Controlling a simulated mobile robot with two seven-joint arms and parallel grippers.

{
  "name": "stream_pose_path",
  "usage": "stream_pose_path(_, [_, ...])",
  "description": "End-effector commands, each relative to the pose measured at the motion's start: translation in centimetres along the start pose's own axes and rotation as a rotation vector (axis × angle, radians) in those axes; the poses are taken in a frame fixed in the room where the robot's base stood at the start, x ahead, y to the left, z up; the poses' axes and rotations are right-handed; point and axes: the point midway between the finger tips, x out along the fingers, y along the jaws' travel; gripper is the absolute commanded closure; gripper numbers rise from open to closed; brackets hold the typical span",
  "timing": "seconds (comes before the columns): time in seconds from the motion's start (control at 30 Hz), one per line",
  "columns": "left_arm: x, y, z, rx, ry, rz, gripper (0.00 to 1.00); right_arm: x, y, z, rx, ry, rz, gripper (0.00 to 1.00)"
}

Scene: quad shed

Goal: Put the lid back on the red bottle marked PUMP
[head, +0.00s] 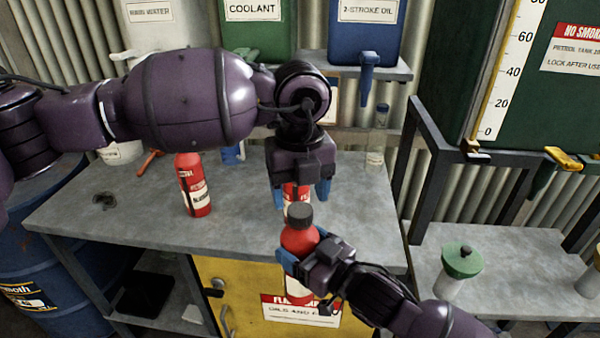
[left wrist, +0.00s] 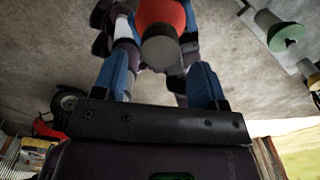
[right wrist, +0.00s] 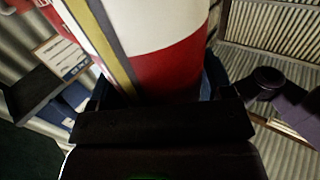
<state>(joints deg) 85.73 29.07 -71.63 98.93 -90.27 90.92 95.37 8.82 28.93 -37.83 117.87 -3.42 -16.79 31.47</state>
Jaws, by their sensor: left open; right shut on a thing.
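My right gripper (head: 303,262) is shut on a red bottle (head: 298,239) with a dark grey cap (head: 299,215) on top, held up in front of the bench. The bottle's red and white side fills much of the right wrist view (right wrist: 170,70). My left gripper (head: 299,192) is open just above and behind the cap, fingers pointing down. In the left wrist view the cap (left wrist: 160,48) lies beyond and between the open fingers, apart from them. Another red bottle (head: 195,186) stands on the bench at left, its top hidden by my arm. I cannot read PUMP on any bottle.
A further red shape with a white label (head: 297,192) shows behind the left fingers. The grey bench (head: 140,215) has a small dark object (head: 103,200) at left.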

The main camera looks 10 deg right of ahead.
Motion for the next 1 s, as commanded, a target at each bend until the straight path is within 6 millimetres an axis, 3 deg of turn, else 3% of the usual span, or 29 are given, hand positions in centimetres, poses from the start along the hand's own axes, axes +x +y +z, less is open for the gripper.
stream_pose_path(0.3, [3.3, 0.0, -0.1, 0.002, 0.000, 0.000, 0.34, 0.0, 0.0, -0.2, -0.001, 0.004, -0.001, 1.00])
stream_pose_path(0.7, [3.7, 0.0, -0.1, 0.002, 0.000, -0.001, 0.34, 0.0, 0.0, -0.2, -0.001, 0.004, -0.001, 1.00])
stream_pose_path(1.0, [3.7, 0.0, 0.0, 0.002, 0.000, -0.001, 0.80, 0.0, 0.0, -0.2, -0.001, 0.004, -0.001, 1.00])
